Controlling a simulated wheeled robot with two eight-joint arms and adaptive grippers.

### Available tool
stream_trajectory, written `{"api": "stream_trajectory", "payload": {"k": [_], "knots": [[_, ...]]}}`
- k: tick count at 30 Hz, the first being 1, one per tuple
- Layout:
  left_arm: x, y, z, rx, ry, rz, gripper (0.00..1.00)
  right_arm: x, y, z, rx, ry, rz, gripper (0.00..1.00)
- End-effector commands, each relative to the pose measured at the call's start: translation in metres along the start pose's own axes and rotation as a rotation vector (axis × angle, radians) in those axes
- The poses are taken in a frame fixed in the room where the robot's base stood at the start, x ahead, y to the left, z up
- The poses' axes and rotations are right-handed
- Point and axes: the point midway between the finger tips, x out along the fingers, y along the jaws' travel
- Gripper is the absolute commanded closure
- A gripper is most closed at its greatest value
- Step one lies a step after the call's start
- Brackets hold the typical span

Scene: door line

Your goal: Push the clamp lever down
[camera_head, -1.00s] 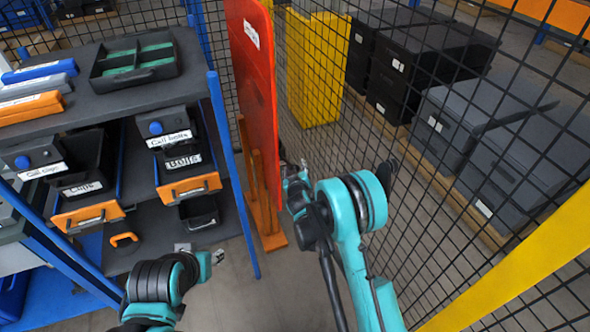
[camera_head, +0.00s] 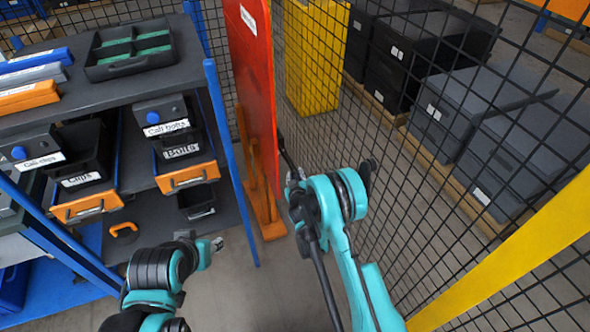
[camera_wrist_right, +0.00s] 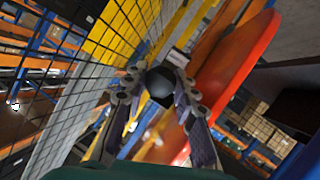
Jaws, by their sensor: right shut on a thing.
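The clamp lever (camera_head: 286,152) shows in the head view as a thin dark bar beside the edge of the red-orange panel. My right gripper (camera_head: 293,178) is at its lower end. In the right wrist view a round black knob (camera_wrist_right: 160,84), which looks like the lever's end, sits between the fingers of my right gripper (camera_wrist_right: 162,92), which is shut on it. The lever's pivot and clamp body cannot be made out. My left gripper (camera_head: 217,244) is low in front of the shelf, away from the lever; its finger opening is too small to tell.
The upright red-orange panel (camera_head: 252,75) stands on an orange stand (camera_head: 268,222) left of my right gripper. A black mesh fence (camera_head: 420,200) with a yellow rail (camera_head: 510,265) runs close on the right. A shelf (camera_head: 186,70) with bins stands at left.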

Motion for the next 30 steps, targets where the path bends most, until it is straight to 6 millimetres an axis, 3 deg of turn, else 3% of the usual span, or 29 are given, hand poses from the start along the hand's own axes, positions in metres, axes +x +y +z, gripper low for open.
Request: {"api": "stream_trajectory", "payload": {"k": [6,7,9,20,30], "knots": [[0.0,0.0,0.0,0.0,0.0,0.0,0.6,-0.001,-0.001,0.001,0.0,-0.003,-0.001,1.0],[0.0,0.0,0.0,0.0,0.0,0.0,0.6,-0.001,-0.001,0.001,0.0,-0.003,-0.001,0.68],[0.0,0.0,0.0,0.0,0.0,0.0,0.6,-0.001,-0.001,0.0,0.0,-0.003,-0.001,0.51],[0.0,0.0,0.0,0.0,0.0,0.0,0.6,-0.002,0.001,-0.004,0.0,-0.001,0.0,0.51],[0.0,0.0,0.0,0.0,0.0,0.0,0.6,-0.022,0.023,-0.052,0.0,-0.001,-0.001,0.51]]}}
